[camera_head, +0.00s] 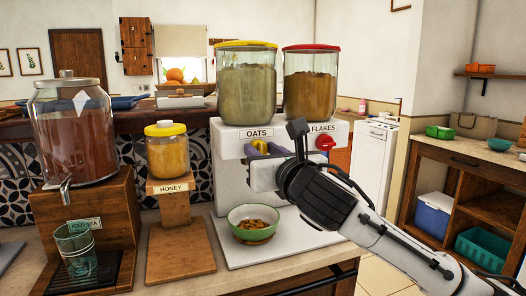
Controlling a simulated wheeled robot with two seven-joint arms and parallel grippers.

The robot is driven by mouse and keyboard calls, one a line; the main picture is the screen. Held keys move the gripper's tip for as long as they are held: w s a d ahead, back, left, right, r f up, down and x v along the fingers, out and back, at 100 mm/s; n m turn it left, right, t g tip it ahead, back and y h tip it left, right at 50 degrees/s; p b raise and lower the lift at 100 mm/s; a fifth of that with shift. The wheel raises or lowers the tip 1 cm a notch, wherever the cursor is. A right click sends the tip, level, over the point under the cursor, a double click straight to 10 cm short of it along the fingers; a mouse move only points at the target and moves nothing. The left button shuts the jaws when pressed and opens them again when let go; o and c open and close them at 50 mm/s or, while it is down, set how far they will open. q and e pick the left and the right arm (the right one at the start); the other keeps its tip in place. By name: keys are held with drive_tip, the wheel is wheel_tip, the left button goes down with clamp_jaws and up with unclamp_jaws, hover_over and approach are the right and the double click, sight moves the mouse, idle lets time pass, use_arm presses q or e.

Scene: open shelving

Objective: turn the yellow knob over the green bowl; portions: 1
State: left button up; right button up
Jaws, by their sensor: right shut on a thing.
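The cereal dispenser (227,185) stands on the counter with a yellow-lidded oats jar (246,88) and a red-lidded flakes jar (311,92) on top. The yellow knob (259,146) sits under the OATS label and is mostly hidden by my right gripper (268,150). My right gripper reaches in from the right and is shut on the yellow knob. The green bowl (254,233) stands upright on the dispenser's white base below the knob, with brown pieces in it. My left gripper is out of view.
A red knob (325,143) sits under the FLAKES label, close to my right gripper.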

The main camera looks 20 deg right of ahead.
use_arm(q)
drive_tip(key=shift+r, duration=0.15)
use_arm(e)
drive_tip(key=m+p, duration=0.3)
drive_tip(key=shift+r+m+p, duration=0.15)
drive_tip(key=shift+m+p, duration=0.15)
drive_tip(key=shift+p, duration=0.1)
drive_tip(key=shift+d+m+p, duration=0.1)
drive_tip(key=shift+m+p, duration=0.55)
drive_tip(key=shift+m, duration=0.25)
drive_tip(key=m+p, duration=0.3)
drive_tip(key=m, duration=0.1)
drive_tip(key=shift+m, duration=0.3)
drive_tip(key=m+p, duration=0.1)
drive_tip(key=m, duration=0.1)
drive_tip(key=shift+f+m, duration=0.2)
drive_tip(key=shift+m, duration=0.2)
use_arm(q)
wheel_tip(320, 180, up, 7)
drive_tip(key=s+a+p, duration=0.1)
drive_tip(key=p, duration=0.1)
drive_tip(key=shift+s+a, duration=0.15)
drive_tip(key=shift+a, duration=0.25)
use_arm(e)
drive_tip(key=m, duration=0.4)
drive_tip(key=shift+d+f+m, duration=0.1)
drive_tip(key=shift+f+m, duration=0.05)
drive_tip(key=shift+m, duration=0.15)
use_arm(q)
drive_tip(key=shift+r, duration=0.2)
